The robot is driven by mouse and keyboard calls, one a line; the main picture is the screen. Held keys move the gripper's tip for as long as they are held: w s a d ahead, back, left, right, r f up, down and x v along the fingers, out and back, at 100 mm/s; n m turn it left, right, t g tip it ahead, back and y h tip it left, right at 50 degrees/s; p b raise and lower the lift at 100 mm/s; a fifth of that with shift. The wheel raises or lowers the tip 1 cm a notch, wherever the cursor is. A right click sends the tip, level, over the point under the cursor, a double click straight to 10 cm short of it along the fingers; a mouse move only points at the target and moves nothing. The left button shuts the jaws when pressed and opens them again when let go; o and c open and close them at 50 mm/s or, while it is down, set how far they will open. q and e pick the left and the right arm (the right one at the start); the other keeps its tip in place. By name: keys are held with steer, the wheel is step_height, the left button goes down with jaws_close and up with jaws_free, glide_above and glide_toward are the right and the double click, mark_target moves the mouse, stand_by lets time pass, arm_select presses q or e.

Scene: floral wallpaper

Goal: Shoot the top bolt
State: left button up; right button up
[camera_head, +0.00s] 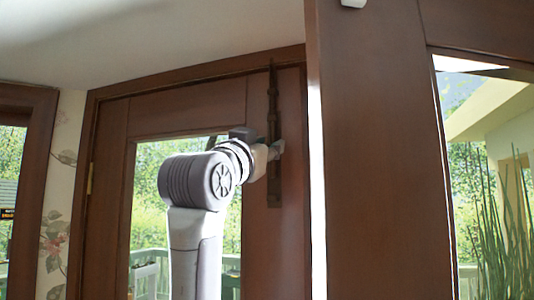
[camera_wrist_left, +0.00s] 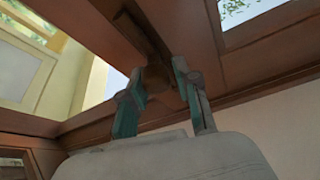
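The top bolt (camera_head: 273,100) is a long dark vertical bar on the right stile of the brown door (camera_head: 190,105). It reaches up to the door's top frame. My left gripper (camera_head: 276,151) is at the bolt's middle part, partly hiding it. In the left wrist view, my left gripper (camera_wrist_left: 158,68) has its two teal-grey fingers apart, one on each side of a brown knob-like part of the bolt (camera_wrist_left: 157,79). Small gaps seem to show beside it; I cannot tell whether a finger touches. My right gripper is not in view.
A second brown door panel or post (camera_head: 375,150) stands close on the right, with a bright gap (camera_head: 316,170) between. The top frame (camera_head: 190,73) and white ceiling (camera_head: 130,35) are above. Glass panes show a railing and trees.

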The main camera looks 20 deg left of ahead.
arm_select(q)
steer(key=shift+o, duration=1.3)
steer(key=shift+w+f, duration=0.1)
steer(key=v, duration=1.2)
